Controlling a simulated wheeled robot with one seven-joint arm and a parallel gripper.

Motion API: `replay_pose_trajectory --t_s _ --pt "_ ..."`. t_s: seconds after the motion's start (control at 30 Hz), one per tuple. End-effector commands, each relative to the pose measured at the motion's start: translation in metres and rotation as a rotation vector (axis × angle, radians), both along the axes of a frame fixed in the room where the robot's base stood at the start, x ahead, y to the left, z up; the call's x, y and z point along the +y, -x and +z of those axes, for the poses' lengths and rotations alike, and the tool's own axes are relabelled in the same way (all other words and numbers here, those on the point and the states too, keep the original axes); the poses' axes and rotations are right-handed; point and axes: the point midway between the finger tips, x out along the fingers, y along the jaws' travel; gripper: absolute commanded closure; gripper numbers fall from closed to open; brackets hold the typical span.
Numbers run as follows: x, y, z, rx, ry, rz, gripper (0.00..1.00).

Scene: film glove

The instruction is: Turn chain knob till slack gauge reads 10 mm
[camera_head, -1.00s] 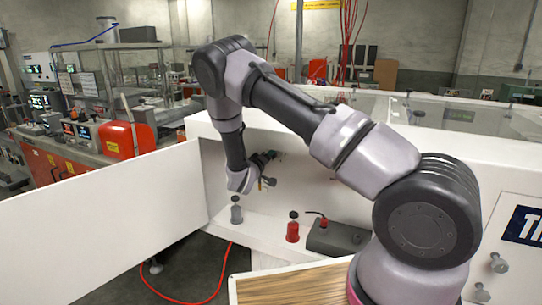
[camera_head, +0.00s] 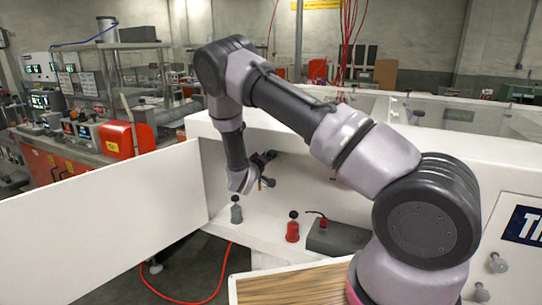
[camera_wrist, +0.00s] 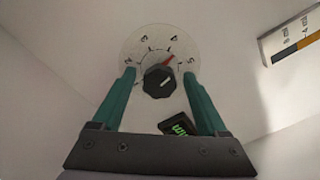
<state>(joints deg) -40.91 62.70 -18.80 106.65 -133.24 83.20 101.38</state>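A round black knob (camera_wrist: 159,81) with a white line sits on a pale round dial (camera_wrist: 146,47) with printed numbers in the wrist view. A red pointer (camera_wrist: 168,58) lies toward the dial's upper right. My gripper (camera_wrist: 159,74) has its green fingers apart, one on each side of the knob, with visible gaps to it. A small black display with green characters (camera_wrist: 179,126) shows between the fingers, partly hidden. A gauge strip (camera_wrist: 293,38) with mm marks and yellow and dark bands is cut off at upper right; I cannot read its value. In the head view my arm reaches into the white recess.
In the head view, a grey knobbed post (camera_head: 236,211), a red knobbed post (camera_head: 292,229) and a dark box (camera_head: 336,238) stand on the recess ledge below my arm. An open white door panel (camera_head: 105,210) spans the left. A red hose (camera_head: 218,284) lies on the floor.

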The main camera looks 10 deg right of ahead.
Motion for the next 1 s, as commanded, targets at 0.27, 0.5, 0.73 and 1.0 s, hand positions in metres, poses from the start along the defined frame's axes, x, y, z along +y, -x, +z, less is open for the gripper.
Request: replay_pose_trajectory --t_s 0.27,0.5,0.73,1.0 --pt "0.011 0.013 0.000 0.001 -0.001 0.002 0.24" --pt "0.039 0.052 0.000 0.001 0.001 0.003 0.24" --pt "0.059 0.080 0.000 0.001 0.001 0.001 0.24" --pt "0.064 0.088 0.000 0.000 0.000 0.000 0.24"
